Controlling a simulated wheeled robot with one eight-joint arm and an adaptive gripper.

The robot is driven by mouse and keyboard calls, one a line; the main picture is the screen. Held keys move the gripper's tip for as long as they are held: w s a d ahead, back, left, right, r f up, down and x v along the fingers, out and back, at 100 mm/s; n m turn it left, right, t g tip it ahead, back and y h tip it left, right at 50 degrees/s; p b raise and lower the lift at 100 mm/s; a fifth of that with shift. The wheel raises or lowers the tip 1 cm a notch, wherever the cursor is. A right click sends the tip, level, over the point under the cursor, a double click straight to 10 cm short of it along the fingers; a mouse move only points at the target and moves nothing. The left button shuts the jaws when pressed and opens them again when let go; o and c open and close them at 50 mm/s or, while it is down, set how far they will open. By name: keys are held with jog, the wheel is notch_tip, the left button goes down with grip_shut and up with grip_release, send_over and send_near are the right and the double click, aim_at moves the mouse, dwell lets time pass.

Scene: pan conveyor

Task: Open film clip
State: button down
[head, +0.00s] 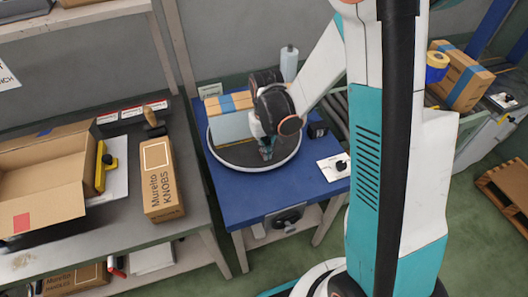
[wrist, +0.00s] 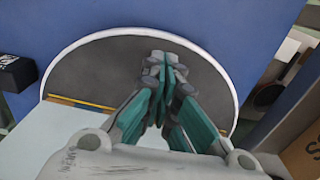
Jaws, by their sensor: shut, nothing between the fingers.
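My gripper (head: 266,150) is low over the dark round turntable (head: 230,157) with a white rim, on the blue table. In the wrist view its teal fingers (wrist: 168,62) are shut together with nothing between them, above the dark turntable surface (wrist: 105,70). A box (head: 228,103) with blue tape stands on the turntable, and a pale grey-blue face (head: 230,127) shows at its front. That pale surface (wrist: 45,140) is at lower left in the wrist view. I cannot make out the film clip; my gripper and wrist hide part of the turntable and box.
A dark block (head: 317,130) and a white plate with a black knob (head: 334,167) are right of the turntable. A pale roll (head: 289,63) stands behind. The left bench holds an open carton (head: 42,205) and a knobs box (head: 160,180). The blue table's front is clear.

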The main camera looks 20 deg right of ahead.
jog(key=shift+f+b, duration=0.4)
jog(key=shift+f, duration=0.1)
jog(key=shift+r, duration=0.1)
jog(key=shift+r+p, duration=2.35)
jog(key=shift+r, duration=1.1)
jog(key=s+r+t, duration=0.3)
jog(key=s+r, duration=0.4)
jog(key=r, duration=0.3)
jog(key=s+r+t, duration=0.4)
jog(key=s+r, duration=0.4)
jog(key=r, duration=0.2)
